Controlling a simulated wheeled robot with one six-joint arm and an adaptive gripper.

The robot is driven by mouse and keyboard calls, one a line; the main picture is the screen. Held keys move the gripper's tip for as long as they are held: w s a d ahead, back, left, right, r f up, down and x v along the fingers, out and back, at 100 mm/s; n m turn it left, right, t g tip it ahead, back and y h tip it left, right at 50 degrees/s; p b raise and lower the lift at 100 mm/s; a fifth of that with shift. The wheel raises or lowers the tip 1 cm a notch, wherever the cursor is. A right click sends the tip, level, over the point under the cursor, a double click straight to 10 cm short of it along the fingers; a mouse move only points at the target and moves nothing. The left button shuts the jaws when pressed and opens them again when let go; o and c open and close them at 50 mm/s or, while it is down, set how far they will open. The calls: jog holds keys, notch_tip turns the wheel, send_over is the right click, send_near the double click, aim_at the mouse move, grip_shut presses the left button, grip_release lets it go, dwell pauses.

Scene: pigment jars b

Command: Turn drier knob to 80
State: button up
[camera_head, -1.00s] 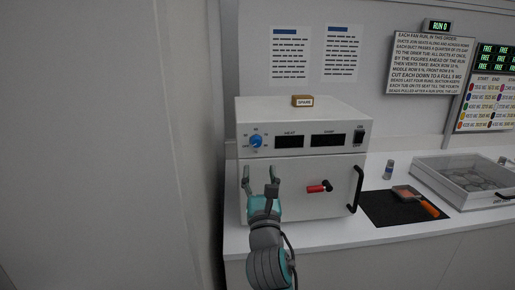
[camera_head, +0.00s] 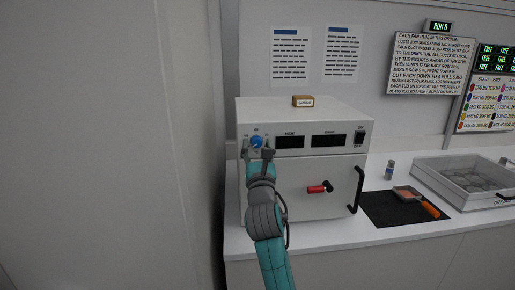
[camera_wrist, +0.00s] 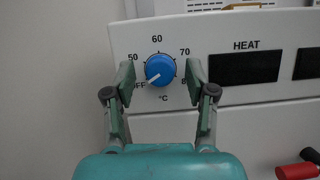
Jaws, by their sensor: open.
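The drier (camera_head: 300,190) is a white box on the bench in the head view. Its blue knob (camera_head: 257,141) is at the left of the front panel. In the wrist view the knob (camera_wrist: 160,70) has a white pointer line aimed lower left, towards OFF. Marks 50, 60 and 70 run around it; the mark at lower right is partly hidden by a finger. My gripper (camera_head: 257,154) is at the panel, open. In the wrist view my gripper (camera_wrist: 161,85) has one finger on each side of the knob, with gaps between.
The HEAT display (camera_wrist: 245,67) is dark, right of the knob. A red-ended handle (camera_head: 318,188) and a black door handle (camera_head: 357,188) stick out from the drier front. A small jar (camera_head: 389,170), a dark mat (camera_head: 378,212) and a tray (camera_head: 490,187) are to the right.

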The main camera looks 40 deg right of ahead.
grip_shut()
